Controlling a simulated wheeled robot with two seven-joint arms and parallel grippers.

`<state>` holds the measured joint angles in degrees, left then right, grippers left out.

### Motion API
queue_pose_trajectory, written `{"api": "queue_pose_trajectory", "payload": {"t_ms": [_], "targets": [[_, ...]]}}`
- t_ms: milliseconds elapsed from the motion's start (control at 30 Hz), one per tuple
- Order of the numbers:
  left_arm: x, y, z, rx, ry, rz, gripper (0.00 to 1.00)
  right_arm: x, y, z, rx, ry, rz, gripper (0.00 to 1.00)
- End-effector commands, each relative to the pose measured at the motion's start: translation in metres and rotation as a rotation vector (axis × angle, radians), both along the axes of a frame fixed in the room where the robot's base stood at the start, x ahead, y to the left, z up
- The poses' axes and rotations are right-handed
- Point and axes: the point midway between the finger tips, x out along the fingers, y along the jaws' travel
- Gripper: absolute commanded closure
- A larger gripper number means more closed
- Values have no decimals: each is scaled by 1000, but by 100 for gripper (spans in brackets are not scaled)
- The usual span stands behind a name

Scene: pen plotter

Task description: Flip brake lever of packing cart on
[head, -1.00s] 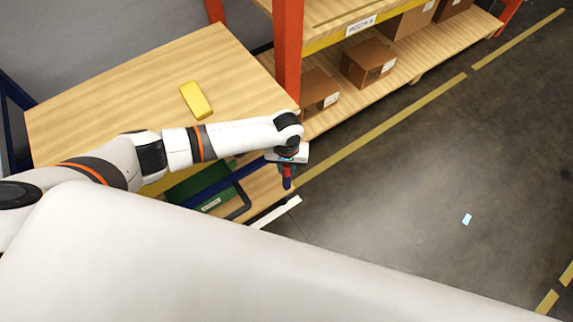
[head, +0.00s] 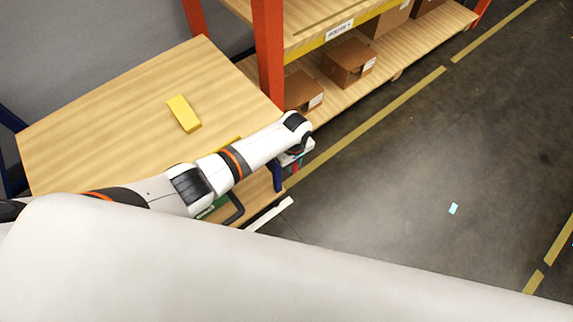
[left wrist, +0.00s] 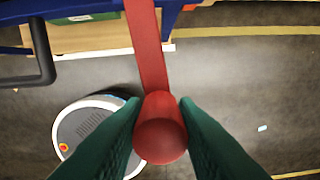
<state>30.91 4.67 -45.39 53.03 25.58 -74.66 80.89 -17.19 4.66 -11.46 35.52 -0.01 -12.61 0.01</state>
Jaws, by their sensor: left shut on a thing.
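The packing cart has a wooden top (head: 95,115) and a blue frame, seen at left in the head view. Its red brake lever shows in the left wrist view as a flat red bar (left wrist: 147,45) ending in a round red knob (left wrist: 160,130). My left gripper (left wrist: 160,125) has its two green fingers shut on the knob, one on each side. In the head view, my left gripper (head: 296,160) is at the cart's right edge, below the top, and is largely hidden by its wrist. My right gripper is not in view.
A yellow block (head: 184,113) lies on the cart top. A shelf with an orange post (head: 268,60) and brown boxes (head: 349,62) stands behind. The dark floor (head: 400,180) at right is open.

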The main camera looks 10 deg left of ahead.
Motion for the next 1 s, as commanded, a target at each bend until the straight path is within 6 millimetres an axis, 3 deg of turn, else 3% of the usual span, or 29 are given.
{"api": "queue_pose_trajectory", "payload": {"t_ms": [433,1000], "targets": [[27,-11,-1,1,1,296,100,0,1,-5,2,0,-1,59],[36,-11,0,3,-3,374,100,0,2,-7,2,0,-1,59]]}}
